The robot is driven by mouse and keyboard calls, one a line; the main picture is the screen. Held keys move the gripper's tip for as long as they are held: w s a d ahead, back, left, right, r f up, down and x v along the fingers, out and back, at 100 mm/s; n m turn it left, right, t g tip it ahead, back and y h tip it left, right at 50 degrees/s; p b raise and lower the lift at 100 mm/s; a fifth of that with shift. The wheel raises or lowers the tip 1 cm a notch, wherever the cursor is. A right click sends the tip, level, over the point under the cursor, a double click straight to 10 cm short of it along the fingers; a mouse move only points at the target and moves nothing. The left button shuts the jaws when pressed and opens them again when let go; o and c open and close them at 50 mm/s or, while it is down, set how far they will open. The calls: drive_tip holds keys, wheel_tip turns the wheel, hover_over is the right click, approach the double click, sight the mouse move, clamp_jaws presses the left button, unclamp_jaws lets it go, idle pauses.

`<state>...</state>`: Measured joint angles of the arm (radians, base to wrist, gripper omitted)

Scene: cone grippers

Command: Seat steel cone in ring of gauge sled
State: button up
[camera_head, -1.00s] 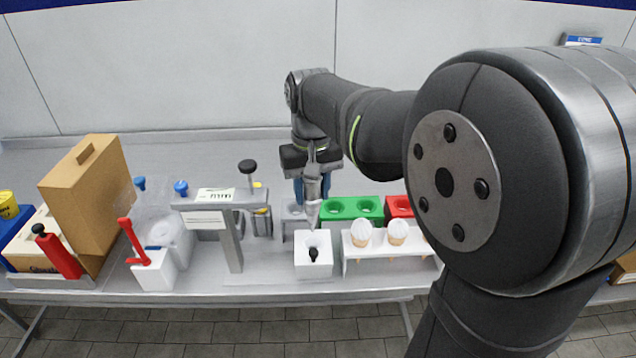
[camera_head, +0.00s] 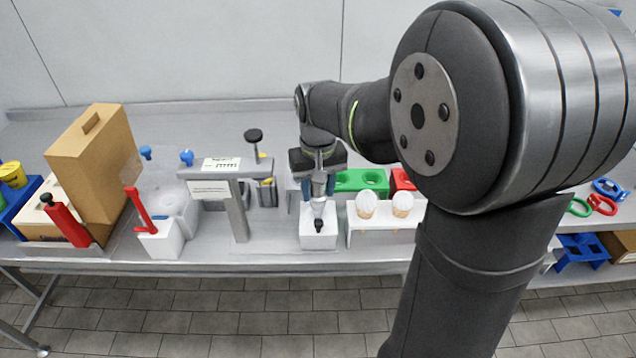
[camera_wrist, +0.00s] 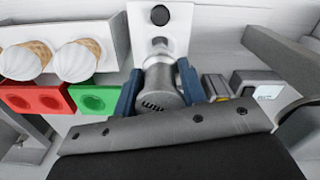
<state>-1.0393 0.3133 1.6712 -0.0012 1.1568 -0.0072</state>
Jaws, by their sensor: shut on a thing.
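My gripper (camera_head: 318,186) is shut on the steel cone (camera_head: 318,206), which hangs point down. In the wrist view my gripper (camera_wrist: 158,90) has its blue fingers on either side of the grey metal cone (camera_wrist: 160,88). A white block with a black knob (camera_head: 319,240), apparently the gauge sled, stands at the bench front beneath the cone. Its white top (camera_wrist: 178,22) also shows in the wrist view. The cone's lower part overlaps the block, and its tip and any ring there are hidden. I cannot tell whether they touch.
A white rack (camera_head: 384,238) with two white-topped cones stands close right of the block. Green (camera_head: 360,180) and red (camera_head: 402,180) holders are behind it. A grey labelled gantry (camera_head: 238,205) stands left. Bare bench (camera_head: 272,235) lies between gantry and block.

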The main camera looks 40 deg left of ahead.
sight(318, 200)
drive_tip(key=shift+f, duration=1.85)
idle(0.3)
drive_tip(key=o, duration=1.2)
drive_tip(key=shift+c, duration=0.2)
wheel_tip(318, 200, up, 17)
drive_tip(key=shift+r, duration=0.2)
drive_tip(key=shift+f, duration=0.1)
wheel_tip(318, 200, down, 17)
drive_tip(key=shift+f, duration=0.15)
